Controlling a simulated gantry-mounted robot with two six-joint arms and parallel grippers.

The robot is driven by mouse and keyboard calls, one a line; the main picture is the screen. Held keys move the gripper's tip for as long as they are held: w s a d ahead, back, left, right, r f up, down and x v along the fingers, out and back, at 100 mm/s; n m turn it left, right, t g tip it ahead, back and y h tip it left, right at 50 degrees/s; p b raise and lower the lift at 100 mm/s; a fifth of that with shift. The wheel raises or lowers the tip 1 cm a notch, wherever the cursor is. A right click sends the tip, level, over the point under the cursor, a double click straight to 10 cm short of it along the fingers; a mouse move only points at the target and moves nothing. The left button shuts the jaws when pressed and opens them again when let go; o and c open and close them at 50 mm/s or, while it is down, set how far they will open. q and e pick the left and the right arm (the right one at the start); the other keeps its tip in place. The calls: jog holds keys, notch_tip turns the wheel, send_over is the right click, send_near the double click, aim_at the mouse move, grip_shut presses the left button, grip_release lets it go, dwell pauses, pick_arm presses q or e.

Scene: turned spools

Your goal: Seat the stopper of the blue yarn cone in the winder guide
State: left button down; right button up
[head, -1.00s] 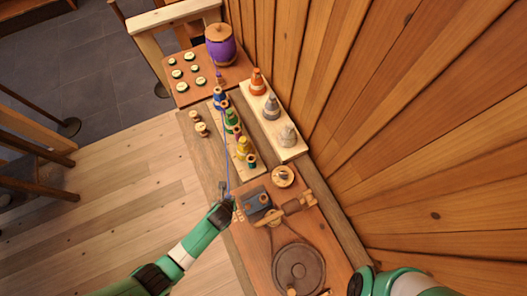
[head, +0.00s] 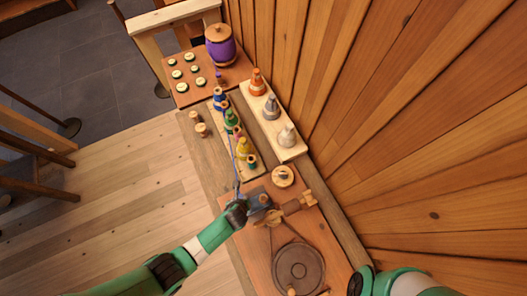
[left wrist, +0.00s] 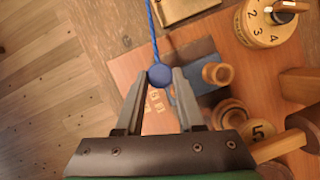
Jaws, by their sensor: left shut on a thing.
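The blue yarn cone (head: 220,99) stands at the back of the pale board. A blue strand runs from it to my left gripper (head: 240,210). In the left wrist view, the round blue stopper (left wrist: 160,75) sits between the fingertips, with the strand leading up from it. The gripper is shut on it. The winder's blue-grey block (head: 258,198), which looks like the guide, is just beyond the gripper; it shows partly behind the fingers in the left wrist view (left wrist: 204,50). I cannot tell whether stopper and block touch. My right gripper is out of view.
Green (head: 232,121) and yellow (head: 243,147) cones share the pale board. Orange, grey and cream cones stand on another board (head: 292,150). A numbered dial (head: 283,176), wooden crank parts and a dark disc (head: 298,267) crowd the winder. A wooden wall closes the right side.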

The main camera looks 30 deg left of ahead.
pick_arm(q)
jog(key=shift+w+d+b, duration=0.3)
jog(key=shift+w+d, duration=0.55)
jog(key=shift+d, duration=0.55)
jog(key=shift+w+d+b, duration=0.3)
jog(key=shift+w+d, duration=0.5)
jog(key=shift+d, duration=0.55)
jog(key=shift+w+d+b, duration=0.3)
jog(key=shift+w+d, duration=0.55)
jog(key=shift+d, duration=0.55)
jog(key=shift+f, duration=0.15)
jog(key=shift+f+b, duration=1)
jog(key=shift+b, duration=0.15)
jog(key=shift+c, duration=0.2)
grip_release()
